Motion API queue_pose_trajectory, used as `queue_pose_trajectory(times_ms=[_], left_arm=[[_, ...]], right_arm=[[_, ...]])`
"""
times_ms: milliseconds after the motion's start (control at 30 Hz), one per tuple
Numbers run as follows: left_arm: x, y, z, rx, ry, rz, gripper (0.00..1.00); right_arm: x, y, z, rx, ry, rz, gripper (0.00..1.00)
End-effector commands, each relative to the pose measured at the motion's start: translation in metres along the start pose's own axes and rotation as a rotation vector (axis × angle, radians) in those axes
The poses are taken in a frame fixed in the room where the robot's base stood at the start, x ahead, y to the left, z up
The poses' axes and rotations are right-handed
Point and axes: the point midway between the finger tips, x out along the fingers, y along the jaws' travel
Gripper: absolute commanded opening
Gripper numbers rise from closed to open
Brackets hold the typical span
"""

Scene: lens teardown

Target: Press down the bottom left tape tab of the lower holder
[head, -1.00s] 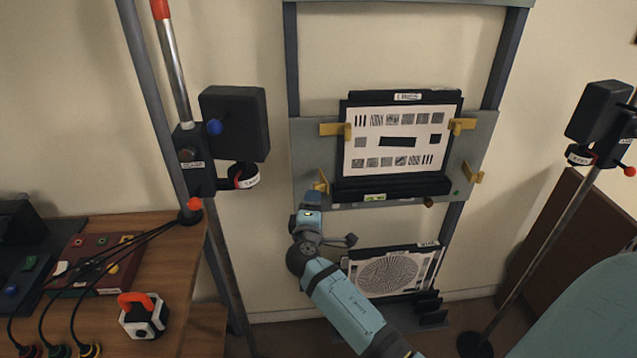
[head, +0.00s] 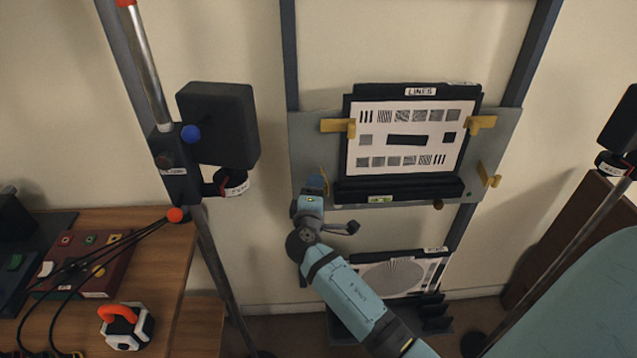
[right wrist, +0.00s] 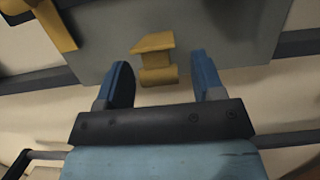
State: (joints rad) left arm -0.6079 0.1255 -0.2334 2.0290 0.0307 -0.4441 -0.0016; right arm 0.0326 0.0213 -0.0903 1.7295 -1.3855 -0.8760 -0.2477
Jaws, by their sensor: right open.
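The grey holder plate (head: 305,150) on the upright frame carries a chart marked LINES (head: 400,140). The plate has yellow tabs at its corners. The bottom left tape tab (head: 323,184) is partly hidden by my right gripper (head: 314,190) in the head view. In the right wrist view this yellow tab (right wrist: 154,58) stands out from the plate, ahead of and between the two blue fingers. My right gripper (right wrist: 160,78) is open and empty. I cannot tell whether a finger touches the tab. My left gripper is out of view.
A second chart (head: 395,272) stands low near the floor, partly behind my right arm. A black lamp box (head: 217,122) on a pole is left of the plate. A wooden table (head: 165,240) with cables is at the lower left. Another pole stands at the right.

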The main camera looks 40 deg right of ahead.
Motion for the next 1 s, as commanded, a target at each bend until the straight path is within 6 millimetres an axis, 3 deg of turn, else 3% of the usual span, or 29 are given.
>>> queue_pose_trajectory(times_ms=[433,700,1000], left_arm=[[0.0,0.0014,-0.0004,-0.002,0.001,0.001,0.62],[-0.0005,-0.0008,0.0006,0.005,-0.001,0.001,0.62],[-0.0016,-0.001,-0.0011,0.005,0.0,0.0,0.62]], right_arm=[[-0.003,-0.0001,-0.0006,0.0,-0.001,0.0,0.62],[-0.0029,-0.0001,-0.0006,0.0,-0.001,0.0,0.02],[-0.0026,0.0005,0.0024,-0.002,0.025,0.001,0.0]])
